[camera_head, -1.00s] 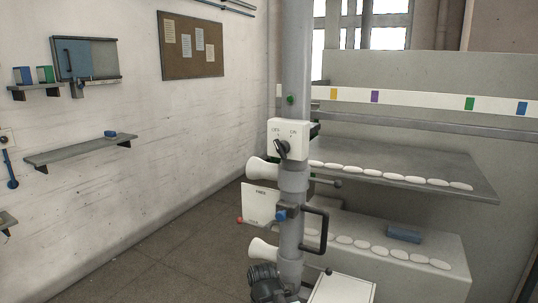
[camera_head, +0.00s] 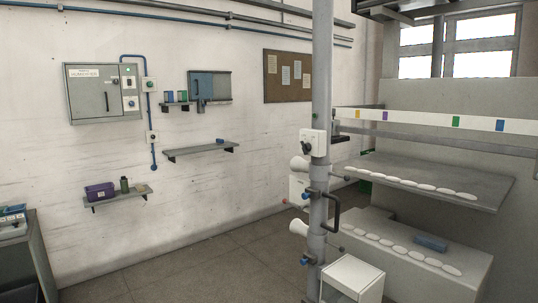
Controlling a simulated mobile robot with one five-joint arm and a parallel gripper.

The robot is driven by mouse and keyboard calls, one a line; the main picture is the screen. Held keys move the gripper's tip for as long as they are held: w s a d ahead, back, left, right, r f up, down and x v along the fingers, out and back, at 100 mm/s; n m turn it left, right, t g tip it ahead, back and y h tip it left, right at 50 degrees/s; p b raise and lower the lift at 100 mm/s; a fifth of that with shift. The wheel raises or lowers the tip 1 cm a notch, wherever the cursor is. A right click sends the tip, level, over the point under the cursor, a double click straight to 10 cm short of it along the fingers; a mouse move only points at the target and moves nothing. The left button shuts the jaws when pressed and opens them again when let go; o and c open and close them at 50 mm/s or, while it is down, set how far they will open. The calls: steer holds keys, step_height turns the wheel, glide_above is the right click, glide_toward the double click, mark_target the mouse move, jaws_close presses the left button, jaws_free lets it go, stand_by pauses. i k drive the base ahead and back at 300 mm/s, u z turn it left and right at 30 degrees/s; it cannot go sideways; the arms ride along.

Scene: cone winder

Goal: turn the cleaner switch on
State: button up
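A white switch box (camera_head: 313,142) is fixed to the grey upright post (camera_head: 322,75). It has a black knob (camera_head: 306,148) on its front. In the earlier view its face carries OFF at left and ON at right; now the lettering is too small to read. I cannot tell which mark the knob points to, and no cleaner label is legible. My gripper is not in view.
A black handle (camera_head: 334,212) and white funnel-shaped parts (camera_head: 299,163) stick out from the post. A white box (camera_head: 352,278) stands low beside it. Shelves with white pads (camera_head: 420,186) lie right. A wall cabinet (camera_head: 103,92) hangs left. Floor (camera_head: 200,270) left of the post is open.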

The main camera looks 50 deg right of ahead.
mark_target(306, 147)
steer(key=z, duration=0.25)
steer(key=i, duration=0.9)
steer(key=u, duration=0.15)
steer(key=k, duration=0.9)
steer(key=z, duration=0.2)
steer(key=i, duration=0.9)
steer(key=u, duration=0.1)
